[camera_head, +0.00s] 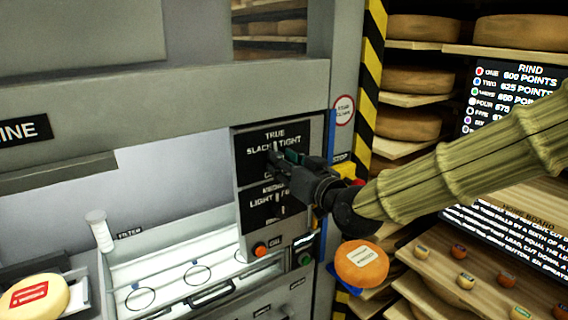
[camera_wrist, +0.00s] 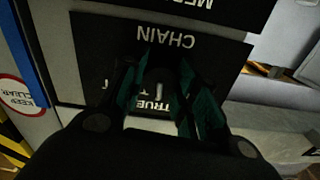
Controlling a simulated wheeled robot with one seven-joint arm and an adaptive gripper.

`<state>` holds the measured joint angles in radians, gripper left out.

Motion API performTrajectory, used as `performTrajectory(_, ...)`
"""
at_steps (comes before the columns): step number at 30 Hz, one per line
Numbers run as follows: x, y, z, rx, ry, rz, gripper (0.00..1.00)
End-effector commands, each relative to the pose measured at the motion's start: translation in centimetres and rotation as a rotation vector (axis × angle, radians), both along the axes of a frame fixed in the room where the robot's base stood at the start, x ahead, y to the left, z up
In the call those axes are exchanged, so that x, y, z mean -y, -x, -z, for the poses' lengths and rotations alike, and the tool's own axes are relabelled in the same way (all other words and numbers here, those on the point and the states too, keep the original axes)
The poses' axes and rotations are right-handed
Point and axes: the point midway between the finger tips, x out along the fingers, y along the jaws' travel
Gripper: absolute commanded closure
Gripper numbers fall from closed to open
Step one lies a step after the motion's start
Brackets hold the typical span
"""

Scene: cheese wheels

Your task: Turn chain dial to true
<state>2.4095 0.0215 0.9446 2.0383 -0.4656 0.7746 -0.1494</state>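The chain dial's black panel (camera_head: 250,166) carries the words TRUE, SLACK and TIGHT in the head view. The same panel (camera_wrist: 88,84) shows upside down in the wrist view, with CHAIN and TRUE legible. My gripper (camera_head: 273,157) is at the panel, reaching in from the right, and covers the dial's knob. In the wrist view my gripper (camera_wrist: 160,72) has its two dark green-padded fingers apart, over the dial's place. A short pale upright mark shows between them near TRUE. The knob is too dark to make out, so I cannot tell its setting or whether the fingers touch it.
A second black panel (camera_head: 262,208) reading MEDIUM and LIGHT sits just below. Red (camera_head: 261,249) and green (camera_head: 305,259) buttons are lower down. An orange cheese wheel (camera_head: 361,264) is below my forearm. Shelves of cheese (camera_head: 412,80) stand at right, beyond a striped post (camera_head: 369,75).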

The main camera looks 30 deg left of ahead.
Motion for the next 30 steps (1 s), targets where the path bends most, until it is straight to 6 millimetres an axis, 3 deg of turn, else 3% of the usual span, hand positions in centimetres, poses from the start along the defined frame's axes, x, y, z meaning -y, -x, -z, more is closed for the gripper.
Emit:
performTrajectory(19,-0.02,0.04,-0.02,-0.066,-0.028,-0.001,0.94)
performTrajectory(20,-0.02,0.04,-0.02,-0.066,-0.028,-0.001,0.68)
performTrajectory(23,-0.02,0.05,-0.03,-0.066,-0.028,-0.001,0.5)
performTrajectory(30,-0.12,0.21,-0.02,-0.066,-0.027,-0.003,0.47)
